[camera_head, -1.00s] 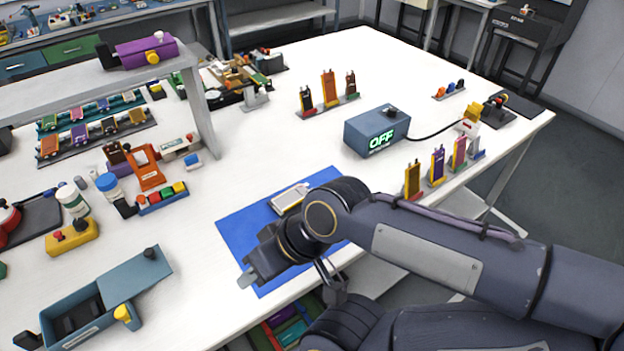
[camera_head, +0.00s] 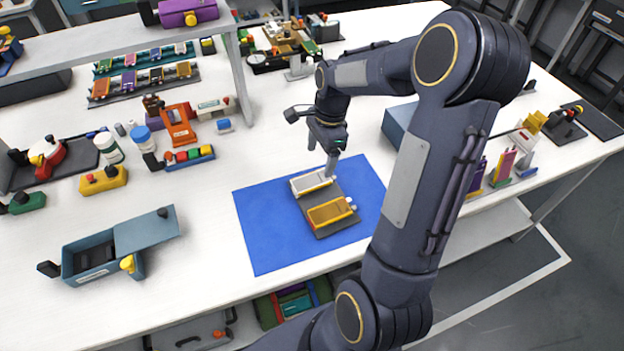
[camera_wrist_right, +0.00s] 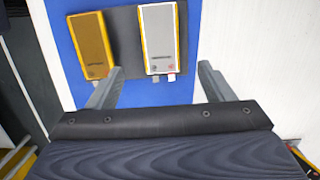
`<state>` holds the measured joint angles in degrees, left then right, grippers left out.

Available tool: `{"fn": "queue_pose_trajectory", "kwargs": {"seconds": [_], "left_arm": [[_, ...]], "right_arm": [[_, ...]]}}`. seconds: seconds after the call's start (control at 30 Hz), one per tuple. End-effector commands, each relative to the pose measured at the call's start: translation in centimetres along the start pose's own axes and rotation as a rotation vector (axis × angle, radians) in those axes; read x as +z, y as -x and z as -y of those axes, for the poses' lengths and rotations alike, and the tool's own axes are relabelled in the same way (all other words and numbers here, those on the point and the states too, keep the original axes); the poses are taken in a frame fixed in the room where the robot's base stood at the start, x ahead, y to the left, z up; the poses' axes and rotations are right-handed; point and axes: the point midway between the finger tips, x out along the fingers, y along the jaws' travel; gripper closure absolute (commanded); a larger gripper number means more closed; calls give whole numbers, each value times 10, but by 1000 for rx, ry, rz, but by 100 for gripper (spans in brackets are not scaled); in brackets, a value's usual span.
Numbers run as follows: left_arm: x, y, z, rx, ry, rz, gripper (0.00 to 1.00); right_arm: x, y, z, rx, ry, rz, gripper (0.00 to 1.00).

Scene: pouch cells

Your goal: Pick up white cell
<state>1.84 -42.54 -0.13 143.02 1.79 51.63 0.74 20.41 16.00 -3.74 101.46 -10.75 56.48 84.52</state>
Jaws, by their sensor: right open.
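The white cell (camera_head: 311,182) lies flat on a dark grey plate (camera_head: 343,190) on the blue mat (camera_head: 262,240). A gold-brown cell (camera_head: 332,212) lies beside it, nearer the table's front edge. My right gripper (camera_head: 322,160) is at the far side of the white cell, pointing down. In the right wrist view, my right gripper (camera_wrist_right: 160,72) is open and empty. The white cell (camera_wrist_right: 158,38) appears between its fingertips, tabs toward the gripper; the gold-brown cell (camera_wrist_right: 92,45) is to the left. My left gripper is not in view.
A blue-grey box (camera_head: 398,125) stands partly behind my right arm. A blue open case (camera_head: 90,258) is at the left front. An orange stand (camera_head: 180,127) and a row of coloured blocks (camera_head: 188,157) are left of the mat. The mat's left part is clear.

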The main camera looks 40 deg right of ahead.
Motion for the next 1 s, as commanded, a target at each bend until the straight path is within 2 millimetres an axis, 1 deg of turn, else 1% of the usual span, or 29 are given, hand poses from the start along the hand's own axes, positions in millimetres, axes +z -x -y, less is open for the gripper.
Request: {"fn": "queue_pose_trajectory", "kwargs": {"seconds": [0.03,0.17,0.43,0.57,0.77,1.0], "left_arm": [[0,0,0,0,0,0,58],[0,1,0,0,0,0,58],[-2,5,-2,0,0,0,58],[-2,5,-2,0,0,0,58],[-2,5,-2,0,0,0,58],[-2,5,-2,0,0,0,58]], "right_arm": [[0,-7,-1,5,0,1,25],[1,-21,-1,4,1,2,25],[2,-60,1,3,3,2,25],[2,-67,1,0,4,3,25],[2,-68,1,-1,4,2,25],[2,-67,1,-1,5,2,57]]}}
